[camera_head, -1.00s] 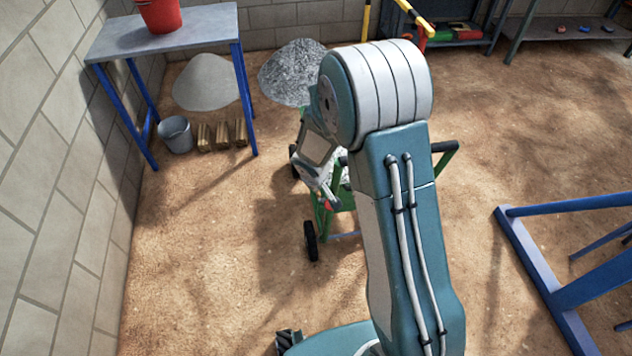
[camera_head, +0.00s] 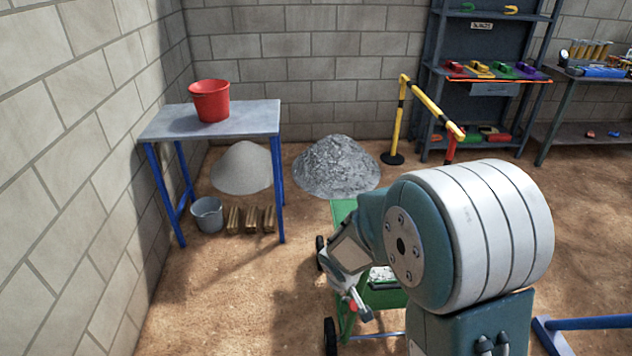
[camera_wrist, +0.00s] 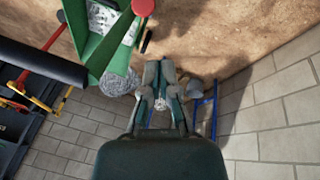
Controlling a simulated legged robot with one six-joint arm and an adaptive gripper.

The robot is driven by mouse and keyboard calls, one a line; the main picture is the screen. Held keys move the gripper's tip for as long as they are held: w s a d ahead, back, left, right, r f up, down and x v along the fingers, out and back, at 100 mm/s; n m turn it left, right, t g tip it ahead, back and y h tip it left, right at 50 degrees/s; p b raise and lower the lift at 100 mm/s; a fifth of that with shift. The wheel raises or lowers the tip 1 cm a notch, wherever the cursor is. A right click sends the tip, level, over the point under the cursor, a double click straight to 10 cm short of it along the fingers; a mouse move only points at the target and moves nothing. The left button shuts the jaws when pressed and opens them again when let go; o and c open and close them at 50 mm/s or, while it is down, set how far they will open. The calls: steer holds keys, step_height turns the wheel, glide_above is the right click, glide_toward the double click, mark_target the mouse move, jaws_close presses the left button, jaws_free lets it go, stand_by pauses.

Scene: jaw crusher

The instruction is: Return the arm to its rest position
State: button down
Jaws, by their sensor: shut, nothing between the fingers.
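My gripper (camera_wrist: 158,72) shows in the wrist view, its two fingers close together and shut with nothing held. It is pointed toward the floor and wall area, with the view turned upside down. In the head view my teal and white arm fills the lower right, its big joint in front. The wrist part is left of that joint, over the green cart (camera_head: 383,297); the fingertips cannot be made out there. The cart also shows in the wrist view (camera_wrist: 97,52), at the upper left of the fingers and apart from them.
A table (camera_head: 255,122) with a red bucket (camera_head: 210,101) stands at the left wall. A grey bucket (camera_head: 208,214), wooden blocks (camera_head: 250,219) and two heaps (camera_head: 242,168) are on the floor. A yellow barrier (camera_head: 430,105) and shelves (camera_head: 490,90) stand behind. Sandy floor is open at left front.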

steer(key=s+d+r+m+t, duration=0.1)
steer(key=s+d+r+m, duration=0.1)
steer(key=s+r, duration=0.8)
steer(key=s+d+r+m+t+y, duration=0.1)
steer(key=s+d+r+m, duration=0.1)
steer(key=s+r, duration=0.8)
step_height(320, 180, up, 3)
steer(key=shift+s+d+r+m, duration=0.1)
steer(key=shift+s+d+m, duration=0.2)
steer(key=shift+m, duration=0.2)
